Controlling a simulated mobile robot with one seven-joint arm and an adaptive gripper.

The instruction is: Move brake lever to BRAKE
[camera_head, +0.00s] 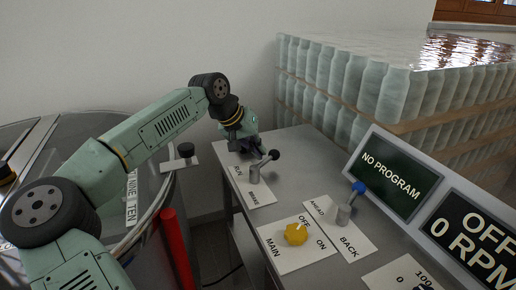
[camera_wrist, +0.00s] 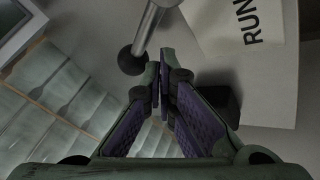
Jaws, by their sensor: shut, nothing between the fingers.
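The brake lever has a grey shaft and a black ball knob (camera_head: 273,154). It stands on a white plate (camera_head: 260,195) marked RUN at the far end and BRAKE at the near end. The shaft slants up and right in the head view; I cannot tell its exact setting. My gripper (camera_head: 249,150) is shut and empty, low beside the lever on its far left side. In the wrist view the shut fingertips (camera_wrist: 160,75) are just right of the knob (camera_wrist: 131,60), close to it; contact is unclear. The RUN lettering (camera_wrist: 247,20) shows there, but BRAKE is out of view.
A yellow knob (camera_head: 296,234) on the MAIN OFF/ON plate and a blue-knobbed AHEAD/BACK lever (camera_head: 358,188) sit nearer on the panel. A display reading NO PROGRAM (camera_head: 392,176) stands to the right. Stacked jars (camera_head: 390,92) rise behind. A red post (camera_head: 176,245) is at the left.

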